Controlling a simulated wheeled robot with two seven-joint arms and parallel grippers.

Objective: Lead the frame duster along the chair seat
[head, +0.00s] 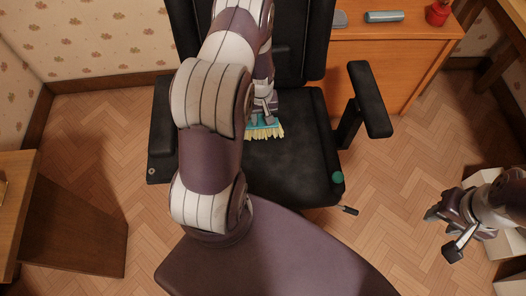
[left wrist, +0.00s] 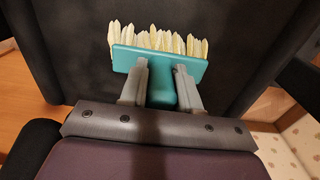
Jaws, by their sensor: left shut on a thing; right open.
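The frame duster, teal with cream bristles, shows over the black chair seat (head: 290,175) in the head view (head: 266,132). In the left wrist view the duster (left wrist: 160,59) has its bristles spread away from my gripper, against the dark chair. My left gripper (head: 264,110) is shut on the duster's handle; its two fingers flank the handle in the left wrist view (left wrist: 160,85). The bristles appear at or just above the seat; I cannot tell whether they touch. My left arm hides part of the seat and backrest. My right gripper (head: 445,232) is open and empty, right of the chair.
A chair armrest (head: 370,100) stands right of the seat. A green round thing (head: 337,178) is at the seat's front right edge. A wooden desk (head: 385,65) stands behind with a red object (head: 438,13). A white box (head: 500,240) is near my right gripper.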

